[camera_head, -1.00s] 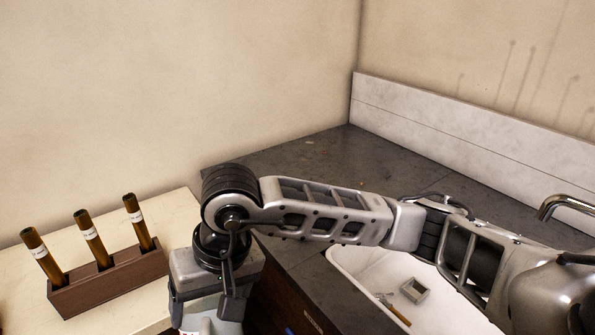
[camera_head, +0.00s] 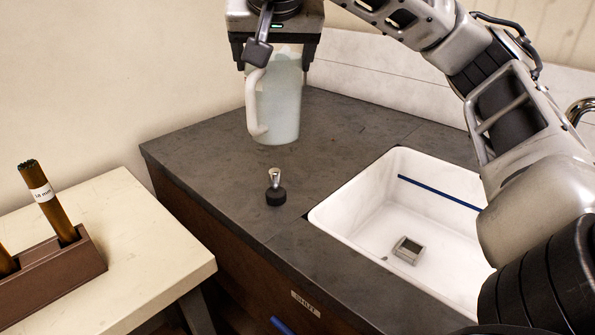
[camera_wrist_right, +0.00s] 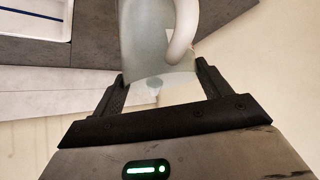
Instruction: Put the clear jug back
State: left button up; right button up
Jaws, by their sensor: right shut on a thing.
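The clear jug (camera_head: 279,100) is a translucent, pale container with a white handle on its left side in the head view. My right gripper (camera_head: 275,62) is above it with its two fingers shut on the jug's upper part. The jug hangs upright over the dark counter (camera_head: 341,128), near the back wall; whether its base touches the counter is hard to tell. In the right wrist view the jug (camera_wrist_right: 147,45) sits between the fingers (camera_wrist_right: 160,85), its handle to the right. My left gripper is not in view.
A small black knob-like object with a metal top (camera_head: 276,190) stands on the counter in front of the jug. A white sink (camera_head: 345,197) with a small grey block (camera_head: 407,250) is to the right. A cream table (camera_head: 150,245) bears a brown rack (camera_head: 70,268) with brown tubes.

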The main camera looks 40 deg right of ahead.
aim_at(291, 55)
jog(key=shift+m+h, duration=0.3)
jog(key=shift+h, duration=0.1)
jog(key=w+d+b, duration=0.1)
jog(key=d, duration=0.1)
jog(key=d+f+b, duration=0.1)
jog(key=w+d+f+b, duration=0.1)
jog(key=d, duration=0.1)
jog(key=shift+w+d+b, duration=0.3)
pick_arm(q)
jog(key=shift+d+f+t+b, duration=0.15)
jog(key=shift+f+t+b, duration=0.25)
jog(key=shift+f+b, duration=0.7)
pick_arm(e)
jog(key=s+d+x, duration=0.1)
jog(key=x, duration=1.2)
jog(key=shift+s+f, duration=0.2)
jog(key=shift+f, duration=0.05)
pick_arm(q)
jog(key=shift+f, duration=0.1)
pick_arm(e)
jog(key=shift+f, duration=0.2)
jog(key=o, duration=2)
